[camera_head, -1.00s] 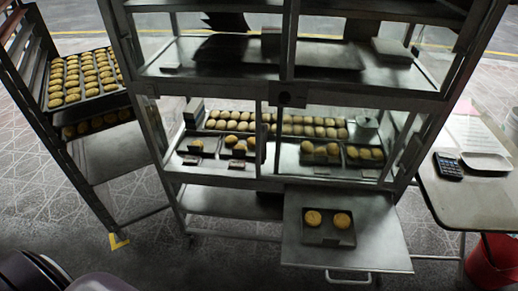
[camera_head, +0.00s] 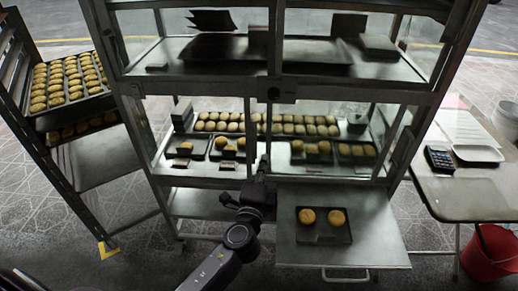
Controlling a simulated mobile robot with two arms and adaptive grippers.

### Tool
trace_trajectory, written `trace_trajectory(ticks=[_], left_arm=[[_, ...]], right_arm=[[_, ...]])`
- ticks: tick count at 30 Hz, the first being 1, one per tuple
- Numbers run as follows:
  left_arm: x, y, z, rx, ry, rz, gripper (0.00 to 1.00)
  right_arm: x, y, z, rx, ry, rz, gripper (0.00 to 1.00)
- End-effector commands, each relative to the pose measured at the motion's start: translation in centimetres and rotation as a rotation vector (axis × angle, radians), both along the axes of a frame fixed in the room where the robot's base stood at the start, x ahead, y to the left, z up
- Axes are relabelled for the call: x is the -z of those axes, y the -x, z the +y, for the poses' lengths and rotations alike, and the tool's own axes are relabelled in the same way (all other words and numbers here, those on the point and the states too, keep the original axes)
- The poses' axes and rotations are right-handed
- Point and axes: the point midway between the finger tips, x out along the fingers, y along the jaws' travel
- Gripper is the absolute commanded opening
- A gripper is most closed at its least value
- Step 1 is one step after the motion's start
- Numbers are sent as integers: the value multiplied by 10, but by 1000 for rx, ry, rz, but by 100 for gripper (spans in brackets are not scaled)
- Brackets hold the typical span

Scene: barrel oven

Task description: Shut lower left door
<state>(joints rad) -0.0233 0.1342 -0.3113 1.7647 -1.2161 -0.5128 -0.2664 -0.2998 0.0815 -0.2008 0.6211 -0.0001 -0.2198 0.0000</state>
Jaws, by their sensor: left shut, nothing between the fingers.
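The lower left door (camera_head: 248,130) of the glass-fronted cabinet stands upright, with trays of buns visible behind it. I cannot tell whether it is fully closed. The lower right door (camera_head: 375,235) is folded down flat, with a handle (camera_head: 345,275) along its front edge. My left gripper (camera_head: 262,163) is shut and empty, near the lower right corner of the lower left door. I cannot tell whether it touches the frame. My right gripper is not in view.
A small dark tray (camera_head: 324,239) with two buns lies on the folded-down door. A bun rack (camera_head: 110,245) stands at the left. A side table (camera_head: 465,200) holds a calculator (camera_head: 439,158), with a red bucket (camera_head: 490,255) below. The cabinet's upper section (camera_head: 190,75) is above.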

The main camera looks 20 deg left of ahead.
Motion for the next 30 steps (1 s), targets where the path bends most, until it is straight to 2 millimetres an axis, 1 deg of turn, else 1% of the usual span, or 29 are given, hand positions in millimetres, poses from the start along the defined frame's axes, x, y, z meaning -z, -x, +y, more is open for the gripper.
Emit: trace_trajectory(ticks=[1, 5, 12, 18, 19, 21, 24, 30], left_arm=[[-3, -3, 1, -1, -5, -4, 0], [-4, -19, 3, -1, -5, -4, 0], [-2, -66, 11, -1, -3, -1, 0], [-2, -101, 17, -1, -2, -2, 0], [-2, -95, 25, -3, -4, 2, 0], [-2, -88, 34, -1, -4, 3, 0], [-2, -82, 43, -1, -2, 0, 0], [-1, -78, 51, 0, 0, 0, 0]], right_arm=[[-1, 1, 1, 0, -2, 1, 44], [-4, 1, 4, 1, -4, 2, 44], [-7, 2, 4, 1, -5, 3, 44], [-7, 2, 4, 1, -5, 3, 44], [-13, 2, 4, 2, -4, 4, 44], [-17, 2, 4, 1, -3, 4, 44], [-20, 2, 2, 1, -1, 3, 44], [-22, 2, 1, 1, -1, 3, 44]])
